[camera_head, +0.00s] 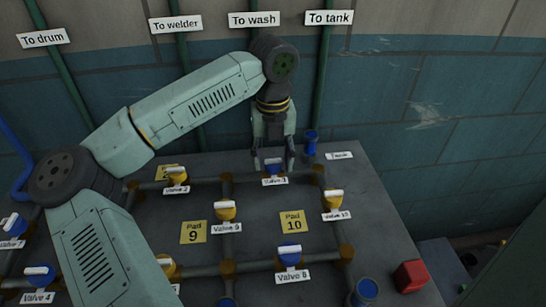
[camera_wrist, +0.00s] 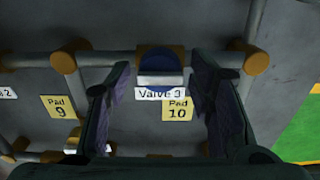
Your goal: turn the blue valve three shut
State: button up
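Blue valve three (camera_head: 273,180) sits on the back pipe of the bench, with a white bar handle (camera_wrist: 160,79) and a "Valve 3" label below it. The handle lies roughly along the pipe. My gripper (camera_head: 274,160) points down over the valve, one finger to each side of it. In the wrist view my gripper (camera_wrist: 160,72) is open, with a gap between each finger and the handle. The valve's blue body (camera_wrist: 158,58) shows behind the handle. The exact height of the fingertips above the pipe is hard to tell.
A blue upright fitting (camera_head: 310,143) stands close to the right of my gripper. Valve 10 (camera_head: 334,199), valve 9 (camera_head: 226,210) and valve 8 (camera_head: 289,253) are nearby on the pipes. A red block (camera_head: 410,276) sits at the bench's right edge. The wall rises behind.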

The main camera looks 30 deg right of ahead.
jog(key=c, duration=1)
jog(key=shift+o, duration=0.2)
jog(key=shift+b, duration=0.3)
jog(key=m+b, duration=0.2)
jog(key=m, duration=0.1)
jog(key=shift+f, duration=0.15)
jog(key=m+b, duration=0.3)
jog(key=m, duration=0.2)
jog(key=shift+m, duration=0.3)
jog(key=m, duration=0.4)
jog(key=shift+b, duration=0.4)
jog(key=m, duration=0.5)
jog(key=shift+r, duration=0.2)
jog(key=shift+m, duration=0.3)
